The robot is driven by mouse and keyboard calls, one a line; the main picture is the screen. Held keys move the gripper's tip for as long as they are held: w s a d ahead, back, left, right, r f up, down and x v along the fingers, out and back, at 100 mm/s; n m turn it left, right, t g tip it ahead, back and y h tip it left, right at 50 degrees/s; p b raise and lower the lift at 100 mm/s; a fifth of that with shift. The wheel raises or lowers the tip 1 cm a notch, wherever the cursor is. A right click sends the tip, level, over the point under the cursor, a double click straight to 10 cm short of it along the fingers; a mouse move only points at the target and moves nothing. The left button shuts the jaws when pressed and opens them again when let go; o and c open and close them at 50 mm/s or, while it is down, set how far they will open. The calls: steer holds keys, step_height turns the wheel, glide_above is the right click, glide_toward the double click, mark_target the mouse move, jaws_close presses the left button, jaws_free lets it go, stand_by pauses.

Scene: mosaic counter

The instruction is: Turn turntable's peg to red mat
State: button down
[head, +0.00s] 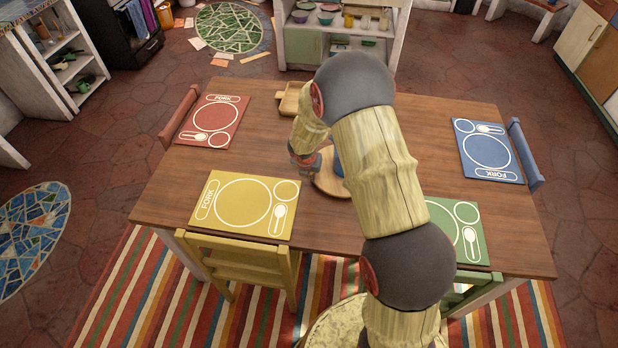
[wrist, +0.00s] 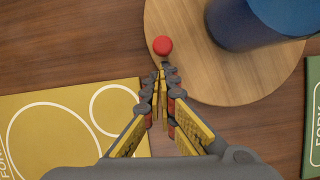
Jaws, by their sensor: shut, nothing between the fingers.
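The turntable (head: 326,184) is a round wooden disc at the table's middle, mostly behind my arm; it also shows at the upper right of the wrist view (wrist: 225,80). Its red peg (wrist: 162,46) stands near the disc's rim. A blue cylinder (wrist: 235,22) stands on the disc and is cut off by the frame. My gripper (wrist: 160,74) is shut and empty, its fingertips right beside the peg; I cannot tell whether they touch. The red mat (head: 215,121) lies at the table's far left. The peg is not clear in the head view.
A yellow mat (head: 243,204) lies at near left, a green mat (head: 468,238) at near right, a blue mat (head: 487,151) at far right. A small wooden tray (head: 289,102) sits behind the turntable. Chairs stand around the table. The wood between the mats is mostly bare.

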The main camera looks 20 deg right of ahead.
stand_by(0.3)
steer(key=w+m+p, duration=0.2)
steer(key=shift+w+d+r+g+h, duration=0.1)
steer(key=shift+w+r+g+h, duration=0.05)
steer(key=shift+w+g+h, duration=0.15)
steer(key=shift+w+d+m+p, duration=0.2)
steer(key=shift+w+m+p, duration=0.35)
steer(key=shift+w+m, duration=0.25)
